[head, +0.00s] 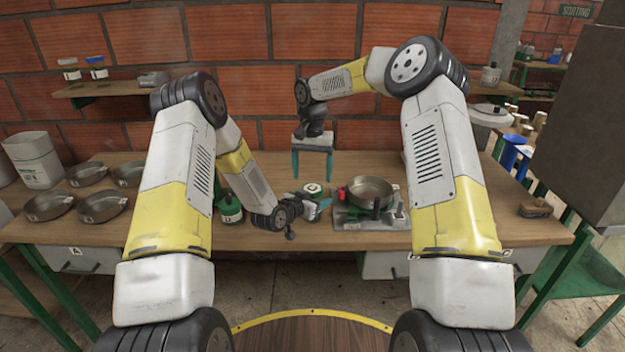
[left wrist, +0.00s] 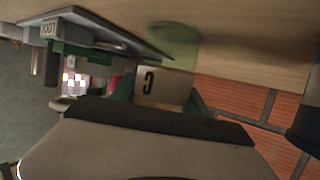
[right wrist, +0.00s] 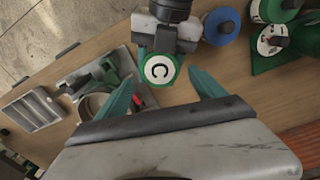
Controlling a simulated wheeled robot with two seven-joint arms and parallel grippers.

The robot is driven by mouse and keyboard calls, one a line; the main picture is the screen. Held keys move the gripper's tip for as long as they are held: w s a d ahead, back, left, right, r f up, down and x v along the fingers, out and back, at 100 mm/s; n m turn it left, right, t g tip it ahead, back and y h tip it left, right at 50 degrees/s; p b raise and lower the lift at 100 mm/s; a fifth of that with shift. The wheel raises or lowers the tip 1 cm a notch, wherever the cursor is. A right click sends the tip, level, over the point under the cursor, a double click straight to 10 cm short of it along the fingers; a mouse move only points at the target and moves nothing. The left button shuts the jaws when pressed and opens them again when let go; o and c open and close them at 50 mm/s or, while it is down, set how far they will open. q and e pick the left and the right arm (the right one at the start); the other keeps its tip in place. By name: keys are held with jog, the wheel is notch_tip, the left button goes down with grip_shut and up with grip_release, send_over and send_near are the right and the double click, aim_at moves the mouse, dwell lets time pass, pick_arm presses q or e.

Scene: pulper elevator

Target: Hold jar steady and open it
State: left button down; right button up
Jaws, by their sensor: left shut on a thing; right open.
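The jar (head: 313,190) has a green and white lid and stands near the middle of the workbench. My left gripper (head: 320,207) is shut around the jar body from the front. My right gripper (head: 313,168) is open, pointing down above the jar, with its fingers apart and empty. The lid is on the jar. I cannot tell whether the jar's base touches the bench.
A metal pan (head: 371,190) sits on a grey device just right of the jar. Green jars (head: 230,207) stand to its left, and a blue-lidded one (right wrist: 222,26) shows in the right wrist view. Several shallow metal pans (head: 101,206) lie at the bench's left.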

aim_at(313, 188)
notch_tip(313, 188, up, 2)
jog(key=m, duration=0.4)
jog(key=shift+r, duration=0.1)
jog(key=shift+r+m, duration=0.5)
jog(key=shift+m, duration=0.9)
notch_tip(313, 188, down, 8)
jog(key=shift+r, duration=0.1)
jog(key=c, duration=1.5)
jog(key=n, duration=0.6)
jog(key=shift+n, duration=0.4)
